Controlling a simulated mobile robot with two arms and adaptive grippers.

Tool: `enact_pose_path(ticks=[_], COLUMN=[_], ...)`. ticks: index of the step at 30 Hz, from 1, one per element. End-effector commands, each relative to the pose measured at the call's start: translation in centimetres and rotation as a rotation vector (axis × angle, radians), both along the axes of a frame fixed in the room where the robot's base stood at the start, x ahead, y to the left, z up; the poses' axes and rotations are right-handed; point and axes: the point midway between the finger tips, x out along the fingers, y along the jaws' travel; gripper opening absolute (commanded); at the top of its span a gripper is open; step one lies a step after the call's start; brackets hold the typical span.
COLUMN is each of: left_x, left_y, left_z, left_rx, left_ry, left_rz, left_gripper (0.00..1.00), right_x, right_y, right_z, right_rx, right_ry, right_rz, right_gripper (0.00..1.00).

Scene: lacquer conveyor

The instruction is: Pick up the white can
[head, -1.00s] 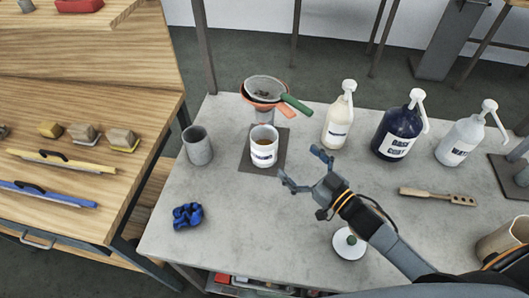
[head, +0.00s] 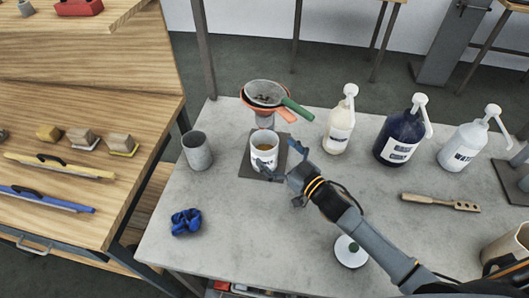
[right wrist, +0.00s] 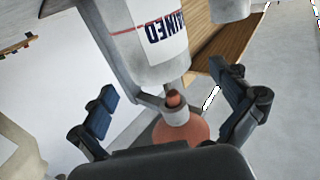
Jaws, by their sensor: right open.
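In the right wrist view the can (right wrist: 158,62) appears upside down, with dark lettering partly reading "AINED" and a red stripe. I cannot tell whether a finger touches the can. My left gripper is not in view.
A grey cup (head: 197,151) stands left of the can. Pump bottles (head: 340,122) stand to the right. A blue crumpled object (head: 186,222) lies front left. The front middle of the table is mostly clear.

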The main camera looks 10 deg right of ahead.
Motion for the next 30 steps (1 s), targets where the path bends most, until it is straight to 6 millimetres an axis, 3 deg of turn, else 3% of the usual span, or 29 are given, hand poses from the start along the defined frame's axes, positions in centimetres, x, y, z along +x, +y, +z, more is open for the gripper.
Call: enact_pose_path(ticks=[10, 20, 30], left_x=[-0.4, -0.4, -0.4], left_y=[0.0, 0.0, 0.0], left_z=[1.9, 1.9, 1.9], left_rx=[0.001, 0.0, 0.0], left_ry=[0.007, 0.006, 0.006], left_rz=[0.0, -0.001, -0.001], left_gripper=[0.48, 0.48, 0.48], right_x=[4.1, 4.5, 4.5], right_y=[1.9, 2.2, 2.2], right_z=[0.5, 0.3, 0.3], right_rx=[0.001, 0.0, 0.0], right_ry=[0.0, 0.0, 0.0], right_rz=[-0.001, 0.0, 0.0], right_gripper=[1.0, 0.98, 0.29])
